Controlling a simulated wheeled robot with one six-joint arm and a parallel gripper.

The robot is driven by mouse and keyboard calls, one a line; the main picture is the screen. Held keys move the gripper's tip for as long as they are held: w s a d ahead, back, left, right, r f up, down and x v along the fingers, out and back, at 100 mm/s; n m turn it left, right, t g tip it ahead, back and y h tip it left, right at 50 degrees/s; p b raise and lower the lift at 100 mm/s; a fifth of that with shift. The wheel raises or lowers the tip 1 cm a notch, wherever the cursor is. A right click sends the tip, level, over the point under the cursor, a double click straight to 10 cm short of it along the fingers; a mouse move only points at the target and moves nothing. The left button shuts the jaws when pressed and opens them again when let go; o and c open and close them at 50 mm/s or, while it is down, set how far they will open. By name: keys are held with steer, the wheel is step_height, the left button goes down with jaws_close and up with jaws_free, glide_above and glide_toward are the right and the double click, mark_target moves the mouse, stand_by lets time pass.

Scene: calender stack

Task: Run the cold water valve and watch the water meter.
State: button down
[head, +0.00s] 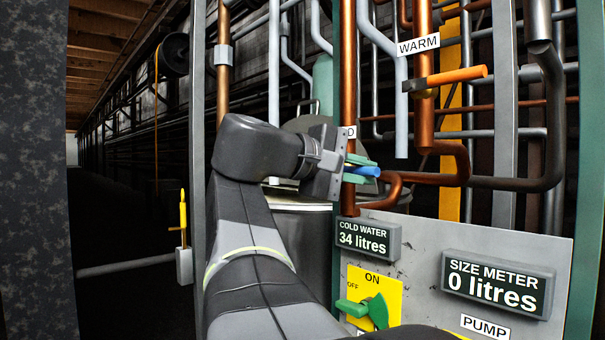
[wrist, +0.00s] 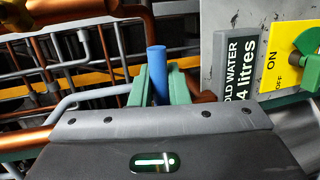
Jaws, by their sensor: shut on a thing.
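In the wrist view the blue handle (wrist: 157,70) stands up between the green fingers (wrist: 158,88). The pipe's label (head: 351,132) is mostly hidden by my gripper, with only a "D" showing. The cold water meter (head: 365,239) below reads 34 litres. It also shows in the wrist view (wrist: 238,68), partly covered.
The size meter (head: 495,285) reads 0 litres. An orange valve handle (head: 457,76) sits under the WARM label (head: 418,45). A green pump switch (head: 372,311) is on a yellow ON/OFF plate at the bottom. Pipes crowd around my arm. A yellow handle (head: 183,210) stands far left.

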steer(key=shift+f, duration=0.1)
steer(key=c, duration=1.5)
jaws_free()
steer(key=shift+o, duration=0.2)
steer(key=shift+a, duration=0.1)
steer(key=v, duration=1.3)
steer(key=shift+s+a+b, duration=0.2)
steer(key=shift+a+b, duration=0.1)
steer(key=shift+b, duration=0.1)
steer(key=shift+o, duration=0.4)
